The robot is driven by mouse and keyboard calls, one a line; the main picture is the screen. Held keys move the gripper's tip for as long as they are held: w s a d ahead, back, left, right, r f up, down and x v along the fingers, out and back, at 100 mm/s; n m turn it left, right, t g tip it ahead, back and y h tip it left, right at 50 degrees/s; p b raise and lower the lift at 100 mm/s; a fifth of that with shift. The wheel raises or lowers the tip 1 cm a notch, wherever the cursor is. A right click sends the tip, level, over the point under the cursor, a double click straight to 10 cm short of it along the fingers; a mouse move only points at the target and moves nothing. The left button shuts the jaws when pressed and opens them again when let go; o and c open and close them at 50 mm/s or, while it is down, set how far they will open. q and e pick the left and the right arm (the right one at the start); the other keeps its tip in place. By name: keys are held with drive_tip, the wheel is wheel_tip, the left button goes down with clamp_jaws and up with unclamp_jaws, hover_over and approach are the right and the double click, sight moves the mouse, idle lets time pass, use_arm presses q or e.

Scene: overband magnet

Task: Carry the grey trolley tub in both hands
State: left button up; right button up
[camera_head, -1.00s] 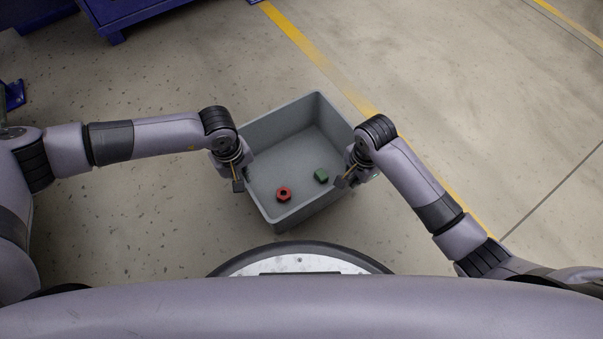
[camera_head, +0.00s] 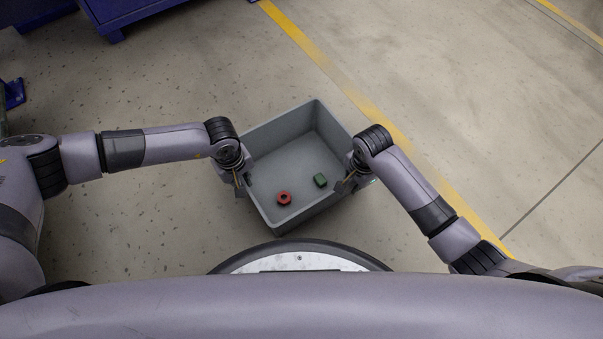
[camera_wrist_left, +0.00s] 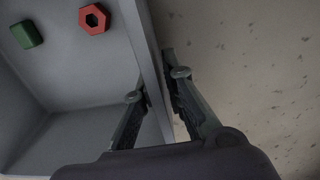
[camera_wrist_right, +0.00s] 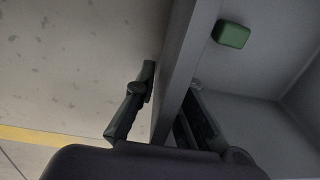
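The grey tub (camera_head: 318,214) is an open box in front of my base, seen from above in the head view. A red hex ring (camera_head: 284,198) and a small green block (camera_head: 320,180) lie on its floor. My left gripper (camera_head: 240,184) is at its left wall; in the left wrist view its fingers (camera_wrist_left: 154,78) stand on both sides of the wall, closed on it.
A yellow floor line (camera_head: 330,65) runs diagonally behind and right of the tub. Blue metal furniture (camera_head: 130,12) stands at the top left, and another blue part (camera_head: 13,92) at the left edge. The concrete floor around is clear.

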use_arm(q)
drive_tip(key=shift+o, duration=1.2)
drive_tip(key=shift+d, duration=0.1)
use_arm(e)
drive_tip(key=shift+o, duration=1.2)
drive_tip(key=shift+a, duration=0.15)
use_arm(q)
drive_tip(key=shift+d, duration=0.1)
use_arm(e)
drive_tip(key=shift+a, duration=0.1)
use_arm(q)
drive_tip(key=shift+r, duration=0.1)
use_arm(e)
drive_tip(key=shift+r, duration=0.25)
drive_tip(key=r, duration=1.1)
drive_tip(key=shift+s+r, duration=0.25)
drive_tip(key=shift+r, duration=0.05)
use_arm(q)
drive_tip(key=r, duration=1.2)
drive_tip(key=shift+s+a, duration=0.2)
drive_tip(key=shift+a, duration=0.05)
drive_tip(key=shift+s+f, duration=0.1)
use_arm(e)
drive_tip(key=shift+s, duration=0.1)
